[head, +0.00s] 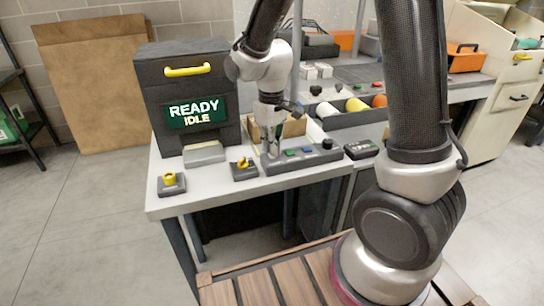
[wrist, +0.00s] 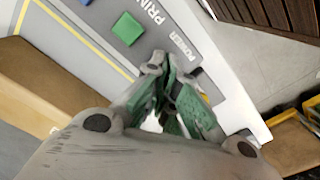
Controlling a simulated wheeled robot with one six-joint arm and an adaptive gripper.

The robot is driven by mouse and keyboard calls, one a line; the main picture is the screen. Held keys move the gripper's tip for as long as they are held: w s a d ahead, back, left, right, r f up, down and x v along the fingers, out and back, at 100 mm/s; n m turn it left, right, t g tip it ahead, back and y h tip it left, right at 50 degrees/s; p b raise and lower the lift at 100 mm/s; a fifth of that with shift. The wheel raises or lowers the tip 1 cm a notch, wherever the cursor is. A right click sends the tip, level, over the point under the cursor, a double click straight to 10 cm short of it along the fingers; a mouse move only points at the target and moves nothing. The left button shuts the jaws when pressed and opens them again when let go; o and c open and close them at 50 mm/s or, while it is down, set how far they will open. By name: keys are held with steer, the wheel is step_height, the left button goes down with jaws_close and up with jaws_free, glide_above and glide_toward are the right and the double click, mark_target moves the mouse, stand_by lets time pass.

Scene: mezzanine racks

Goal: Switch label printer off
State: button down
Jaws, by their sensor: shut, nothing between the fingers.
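The label printer (head: 188,95) is a dark box with a yellow handle and a green screen reading READY IDLE, at the left of the bench. A grey control panel (head: 305,157) lies to its right, with green and blue buttons and a black knob. In the wrist view the panel (wrist: 228,62) carries the words PRIN... and POWER and a green button (wrist: 127,28). My gripper (head: 270,152) is shut and empty, pointing down at the panel's left end. Its fingertips (wrist: 165,65) are beside the word POWER and hide what lies under them. Contact cannot be told.
A yellow knob (head: 170,180) and a yellow switch (head: 243,166) sit on dark blocks along the bench's front edge. A cardboard box (head: 293,128) stands behind the panel. A tray of rolls (head: 355,110) is behind right. The floor at left is clear.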

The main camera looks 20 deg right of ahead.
steer(key=shift+f, duration=0.1)
steer(key=shift+r, duration=3.55)
steer(key=shift+s+d, duration=0.1)
steer(key=shift+s, duration=0.1)
steer(key=s+d+r+m+t, duration=0.2)
steer(key=s+d+r, duration=0.4)
steer(key=s, duration=0.3)
steer(key=s+d+r+m+t, duration=0.2)
steer(key=s+d+r+m, duration=0.2)
steer(key=s+d, duration=0.4)
steer(key=shift+s+d+r, duration=0.35)
steer(key=shift+s+r, duration=0.45)
steer(key=shift+r, duration=0.1)
